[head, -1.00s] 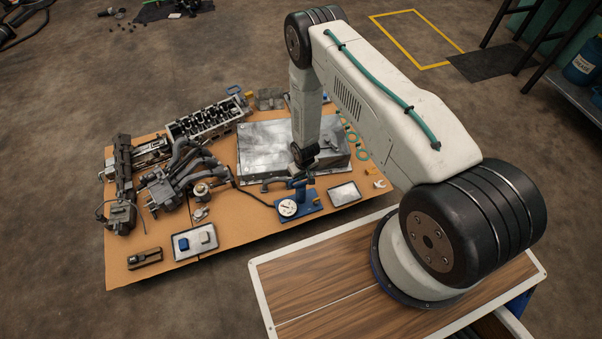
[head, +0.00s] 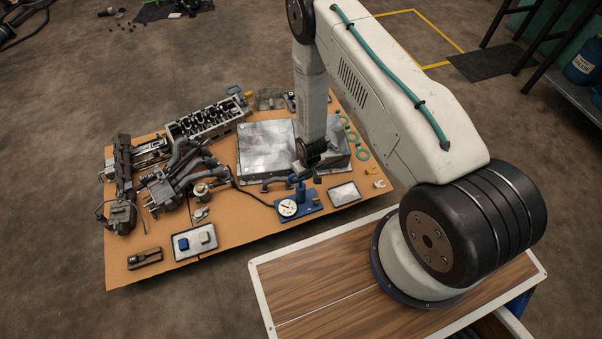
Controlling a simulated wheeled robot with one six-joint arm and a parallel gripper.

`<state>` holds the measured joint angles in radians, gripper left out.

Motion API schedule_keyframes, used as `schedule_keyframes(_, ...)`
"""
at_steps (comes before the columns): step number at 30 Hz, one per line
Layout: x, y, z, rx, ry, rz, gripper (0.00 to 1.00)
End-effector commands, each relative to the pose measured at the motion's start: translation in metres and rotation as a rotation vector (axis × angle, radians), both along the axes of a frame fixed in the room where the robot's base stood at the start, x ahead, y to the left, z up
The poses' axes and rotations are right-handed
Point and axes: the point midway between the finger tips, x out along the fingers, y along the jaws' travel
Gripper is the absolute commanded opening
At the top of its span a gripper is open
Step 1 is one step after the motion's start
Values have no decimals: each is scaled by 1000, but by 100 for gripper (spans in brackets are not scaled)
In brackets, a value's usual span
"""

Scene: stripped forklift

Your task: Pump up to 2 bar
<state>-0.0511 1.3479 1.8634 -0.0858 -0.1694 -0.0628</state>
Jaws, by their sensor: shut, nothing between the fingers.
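The blue hand pump (head: 312,201) stands on the near edge of the cardboard sheet, with a round white gauge (head: 287,208) on its left side. The gauge's needle is too small to read. A black hose runs from the pump toward the engine parts at left. My gripper (head: 300,176) points down at the pump's upright blue top, just above or touching it; I cannot tell which. It is shut and small in view. The pump's handle is partly hidden by my gripper.
A large metal box (head: 262,150) lies right behind the pump. A metal tray (head: 343,194) is to its right, and a tray with a blue and a pale block (head: 195,241) to its left. Engine parts (head: 180,180) crowd the left side. Green rings (head: 362,153) lie at right.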

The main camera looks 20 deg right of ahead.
Motion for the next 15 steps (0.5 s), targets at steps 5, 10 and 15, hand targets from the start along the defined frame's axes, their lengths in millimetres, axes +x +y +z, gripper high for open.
schedule_keyframes(5, -2, -1, 25, 0, -1, 0, 0)
schedule_keyframes(10, -4, -1, 33, 0, 0, 0, 0)
schedule_keyframes(15, -4, -1, 33, 0, 1, 0, 0)
